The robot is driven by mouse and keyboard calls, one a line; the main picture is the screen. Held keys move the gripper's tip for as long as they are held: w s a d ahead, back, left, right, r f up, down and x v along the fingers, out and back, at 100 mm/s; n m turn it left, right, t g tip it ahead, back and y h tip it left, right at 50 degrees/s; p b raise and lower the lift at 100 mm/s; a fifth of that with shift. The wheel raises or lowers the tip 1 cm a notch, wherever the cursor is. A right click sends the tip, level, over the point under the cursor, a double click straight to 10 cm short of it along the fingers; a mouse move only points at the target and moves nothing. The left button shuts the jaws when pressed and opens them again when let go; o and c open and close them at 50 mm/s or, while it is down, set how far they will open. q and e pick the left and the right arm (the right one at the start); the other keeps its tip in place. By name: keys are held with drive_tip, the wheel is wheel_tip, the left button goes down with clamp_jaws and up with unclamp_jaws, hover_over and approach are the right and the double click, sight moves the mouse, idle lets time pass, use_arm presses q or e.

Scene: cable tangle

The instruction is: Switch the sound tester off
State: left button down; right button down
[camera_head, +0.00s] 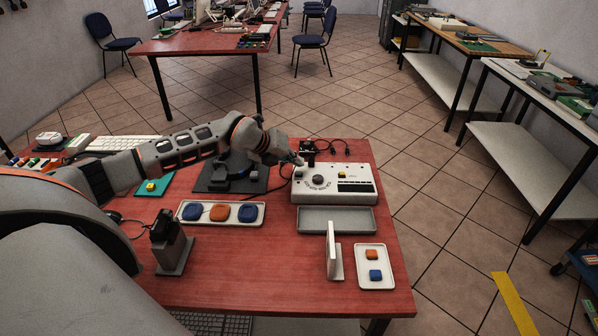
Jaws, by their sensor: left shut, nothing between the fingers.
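A white box with a dark round dial and a row of black keys, which looks like the sound tester (335,195), stands near the right edge of the red table. My left gripper (298,161) is shut and empty at the far left corner of this box. Its fingertips are small in the picture, and I cannot tell whether they touch the box. The gripper hides part of that corner, and the position of any switch there is too small to read. My right gripper is not in view.
A grey tray (337,228) lies in front of the box. A white tray with blue and orange pieces (240,222) is to its left, a smaller one (376,283) in front. A white upright plate (331,252) and a dark stand (172,255) rise nearby. Dark cables (325,146) lie behind.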

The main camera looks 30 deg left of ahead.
sight(297, 173)
use_arm(q)
wheel_tip(297, 173, up, 6)
drive_tip(key=p, duration=0.3)
drive_tip(key=shift+f, duration=0.25)
idle(0.3)
